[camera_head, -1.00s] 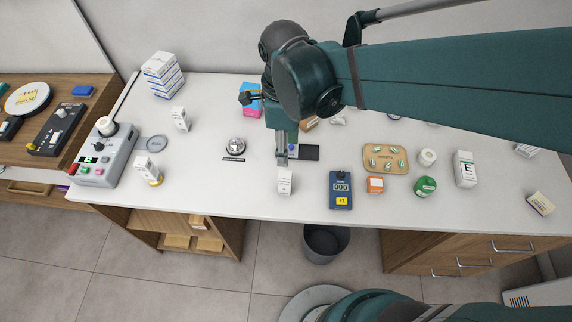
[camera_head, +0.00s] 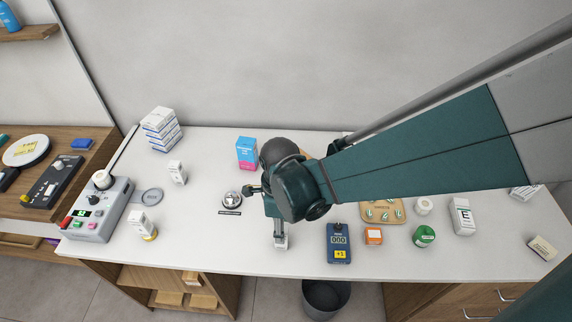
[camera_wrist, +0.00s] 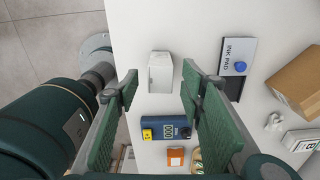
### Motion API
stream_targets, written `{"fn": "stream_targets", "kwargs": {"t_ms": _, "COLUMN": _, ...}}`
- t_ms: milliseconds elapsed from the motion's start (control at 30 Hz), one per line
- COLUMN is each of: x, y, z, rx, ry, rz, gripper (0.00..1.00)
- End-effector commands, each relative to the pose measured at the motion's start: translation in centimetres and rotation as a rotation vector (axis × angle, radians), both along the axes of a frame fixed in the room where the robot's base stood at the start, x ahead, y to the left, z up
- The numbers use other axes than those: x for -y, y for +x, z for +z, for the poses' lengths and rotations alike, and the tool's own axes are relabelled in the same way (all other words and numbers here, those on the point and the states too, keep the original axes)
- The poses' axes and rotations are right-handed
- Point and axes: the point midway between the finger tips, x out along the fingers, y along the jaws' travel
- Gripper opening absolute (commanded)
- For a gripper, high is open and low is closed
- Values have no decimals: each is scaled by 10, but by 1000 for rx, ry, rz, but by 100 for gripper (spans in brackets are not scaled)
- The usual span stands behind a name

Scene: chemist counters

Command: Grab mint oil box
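A small white box (camera_head: 281,242) stands near the front edge of the white counter, mostly hidden by my gripper (camera_head: 279,234) in the head view. In the wrist view the white box (camera_wrist: 160,72) lies ahead of and between the two fingers of my gripper (camera_wrist: 159,84). The fingers are spread, with a visible gap on each side of the box. I cannot read a label on it, so I cannot tell if it is the mint oil box. Other small white boxes stand at the left (camera_head: 177,172) and at the front left (camera_head: 142,222).
The ink pad (camera_wrist: 238,55) lies beside the box. The counter's front edge is close.

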Motion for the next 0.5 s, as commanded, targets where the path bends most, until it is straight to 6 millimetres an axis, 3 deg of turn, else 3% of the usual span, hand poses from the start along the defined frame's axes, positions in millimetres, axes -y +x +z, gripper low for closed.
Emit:
{"fn": "stream_targets", "kwargs": {"t_ms": 233, "x": 0, "y": 0, "z": -3, "rx": 0, "ry": 0, "rz": 0, "gripper": 39}}
{"fn": "stream_targets", "kwargs": {"t_ms": 500, "x": 0, "y": 0, "z": -19, "rx": 0, "ry": 0, "rz": 0, "gripper": 39}}
